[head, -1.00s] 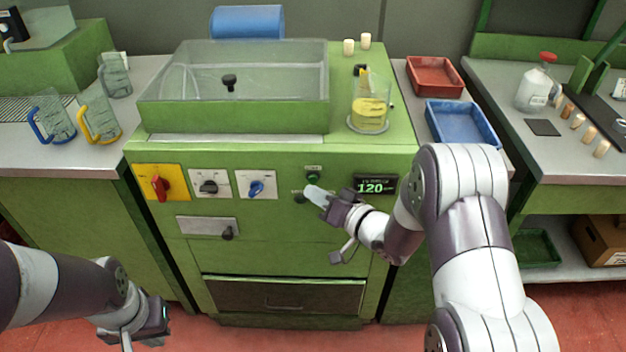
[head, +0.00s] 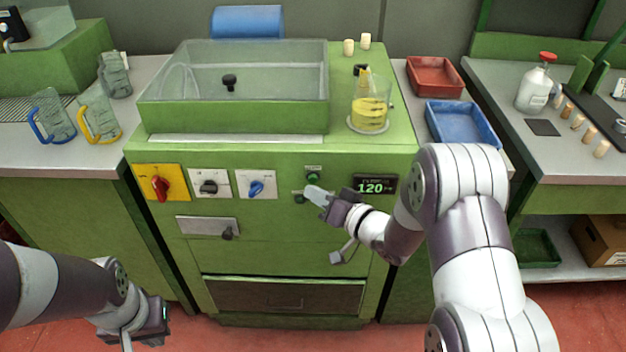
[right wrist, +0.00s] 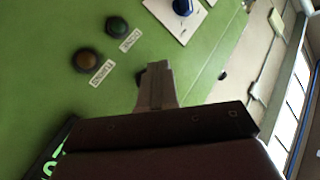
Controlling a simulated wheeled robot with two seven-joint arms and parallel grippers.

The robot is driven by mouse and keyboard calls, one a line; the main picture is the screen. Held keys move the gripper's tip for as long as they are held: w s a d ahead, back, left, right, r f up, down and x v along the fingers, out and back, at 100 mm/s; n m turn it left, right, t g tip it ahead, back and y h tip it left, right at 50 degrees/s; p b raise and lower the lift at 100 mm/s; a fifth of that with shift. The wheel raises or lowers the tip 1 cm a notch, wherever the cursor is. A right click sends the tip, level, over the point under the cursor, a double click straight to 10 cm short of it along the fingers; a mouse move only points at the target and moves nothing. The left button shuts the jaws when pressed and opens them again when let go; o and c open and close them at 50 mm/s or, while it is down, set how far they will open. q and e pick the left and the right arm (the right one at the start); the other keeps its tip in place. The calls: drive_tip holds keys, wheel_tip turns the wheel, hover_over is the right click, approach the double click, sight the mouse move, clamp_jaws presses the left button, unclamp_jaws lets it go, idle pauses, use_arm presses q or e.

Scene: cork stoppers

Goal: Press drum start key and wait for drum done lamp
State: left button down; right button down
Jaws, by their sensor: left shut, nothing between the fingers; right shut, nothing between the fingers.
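The green drum start key (head: 313,176) is on the machine's front panel, left of the display (head: 375,187) reading 120. My right gripper (head: 312,194) is shut and empty, its tips just below the key in the head view. In the right wrist view the shut fingers (right wrist: 153,72) partly cover a dark round part, and contact cannot be told. That view shows a dark green lamp (right wrist: 117,27) and a brownish lamp (right wrist: 87,60), both looking unlit. My left gripper (head: 155,325) is shut and low at the left, away from the panel.
Red (head: 160,187), black (head: 208,187) and blue (head: 256,188) knobs line the panel to the left. A beaker of yellow liquid (head: 369,118) stands on the machine. Glass mugs (head: 100,117) stand on the left counter; red (head: 434,88) and blue (head: 458,107) trays are at right.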

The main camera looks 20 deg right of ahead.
drive_tip(key=shift+w, duration=0.1)
idle(0.3)
drive_tip(key=shift+w+d, duration=0.1)
drive_tip(key=shift+w, duration=0.25)
drive_tip(key=shift+w+d, duration=0.15)
drive_tip(key=shift+w, duration=0.25)
idle(0.6)
drive_tip(key=shift+s, duration=0.1)
drive_tip(key=shift+s+a+p, duration=0.25)
drive_tip(key=shift+s+p, duration=0.25)
drive_tip(key=shift+s, duration=0.25)
drive_tip(key=s, duration=0.2)
drive_tip(key=s+a+p, duration=0.1)
drive_tip(key=s, duration=0.1)
drive_tip(key=shift+s+a, duration=0.2)
drive_tip(key=shift+s, duration=0.2)
